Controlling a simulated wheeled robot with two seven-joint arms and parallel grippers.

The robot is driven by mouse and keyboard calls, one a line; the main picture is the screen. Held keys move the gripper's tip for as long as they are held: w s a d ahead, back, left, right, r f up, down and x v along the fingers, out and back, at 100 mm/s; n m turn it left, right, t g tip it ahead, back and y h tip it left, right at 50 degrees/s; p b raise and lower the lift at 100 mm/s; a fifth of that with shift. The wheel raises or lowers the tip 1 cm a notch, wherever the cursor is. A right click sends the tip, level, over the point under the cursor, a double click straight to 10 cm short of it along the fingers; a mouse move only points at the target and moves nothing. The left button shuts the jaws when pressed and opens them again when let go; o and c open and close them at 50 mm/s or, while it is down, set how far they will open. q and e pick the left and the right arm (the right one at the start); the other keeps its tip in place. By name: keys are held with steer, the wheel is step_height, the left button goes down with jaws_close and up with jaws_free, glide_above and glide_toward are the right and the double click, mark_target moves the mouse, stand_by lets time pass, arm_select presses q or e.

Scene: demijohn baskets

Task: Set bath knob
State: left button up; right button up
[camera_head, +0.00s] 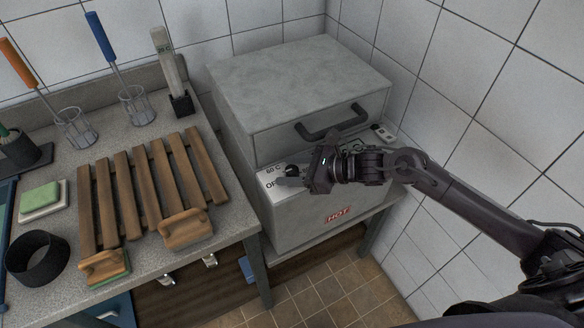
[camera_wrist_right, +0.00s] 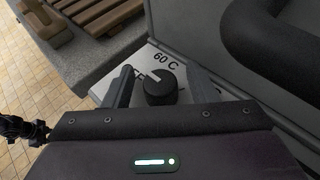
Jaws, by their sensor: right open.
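The bath knob (camera_head: 292,170) is a black round knob on a white label plate (camera_head: 268,181) on the front of the grey bath (camera_head: 318,210). My left gripper is out of view.
The bath's lid (camera_head: 300,85) is closed, with a dark handle (camera_head: 331,121) just above my right gripper. A red "HOT" label (camera_head: 338,215) is on the front. A wooden slatted rack (camera_head: 148,190) is on the counter to the left. A tiled wall (camera_head: 470,120) borders the right.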

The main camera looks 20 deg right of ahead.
steer(key=c, duration=1)
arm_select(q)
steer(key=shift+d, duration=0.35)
arm_select(e)
steer(key=shift+o, duration=0.2)
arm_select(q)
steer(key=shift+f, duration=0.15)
